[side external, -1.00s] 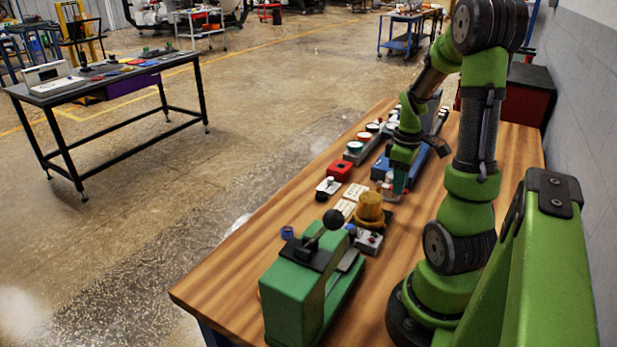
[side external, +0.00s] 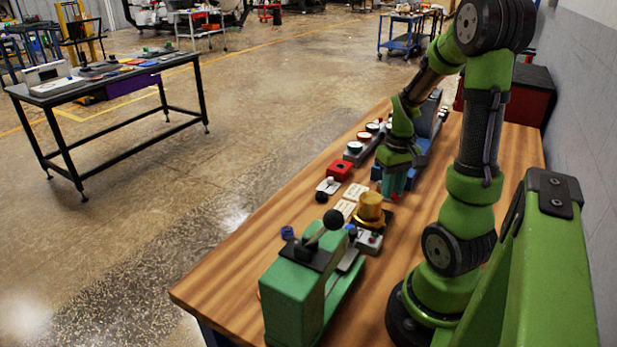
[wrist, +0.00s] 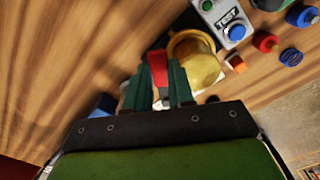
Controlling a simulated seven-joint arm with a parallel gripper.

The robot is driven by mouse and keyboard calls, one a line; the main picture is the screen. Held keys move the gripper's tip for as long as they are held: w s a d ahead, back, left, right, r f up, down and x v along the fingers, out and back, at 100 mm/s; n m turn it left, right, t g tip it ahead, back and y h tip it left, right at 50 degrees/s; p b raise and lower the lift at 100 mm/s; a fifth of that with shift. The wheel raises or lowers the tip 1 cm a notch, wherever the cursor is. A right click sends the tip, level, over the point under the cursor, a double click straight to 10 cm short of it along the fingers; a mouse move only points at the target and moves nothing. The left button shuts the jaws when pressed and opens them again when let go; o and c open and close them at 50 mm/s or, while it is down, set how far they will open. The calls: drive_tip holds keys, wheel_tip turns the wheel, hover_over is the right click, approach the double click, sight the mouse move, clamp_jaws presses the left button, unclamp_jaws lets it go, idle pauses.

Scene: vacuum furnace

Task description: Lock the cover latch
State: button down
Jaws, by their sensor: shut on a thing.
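The brass dome-shaped cover (side external: 371,206) stands on a dark base on the wooden bench, in front of my arm. In the wrist view the cover (wrist: 202,66) is just right of my fingertips. My gripper (side external: 391,192) is low over the bench, just behind the cover. In the wrist view my gripper (wrist: 158,80) has its two dark green fingers on either side of a red piece, which looks like the latch handle (wrist: 158,66), and is shut on it. The handle is close beside the cover; whether they touch is unclear. Its lower part is hidden by the fingers.
A grey box marked TEST (wrist: 227,20) with a blue button sits beside the cover. A green lever press (side external: 300,285) stands at the near bench end. White cards (side external: 349,203), a red box (side external: 340,170) and a row of gauges (side external: 366,142) lie along the far edge.

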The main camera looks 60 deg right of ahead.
sight(372, 196)
drive_tip(key=m, duration=0.2)
drive_tip(key=w+a+m, duration=0.1)
drive_tip(key=w+m, duration=0.1)
drive_tip(key=m, duration=0.1)
drive_tip(key=shift+a+m, duration=0.3)
drive_tip(key=w+m, duration=0.1)
drive_tip(key=m, duration=0.2)
drive_tip(key=shift+w+a, duration=0.2)
drive_tip(key=shift+w+m, duration=0.45)
drive_tip(key=shift+m, duration=0.65)
drive_tip(key=c, duration=1)
unclamp_jaws()
drive_tip(key=shift+o, duration=0.2)
wheel_tip(372, 196, up, 17)
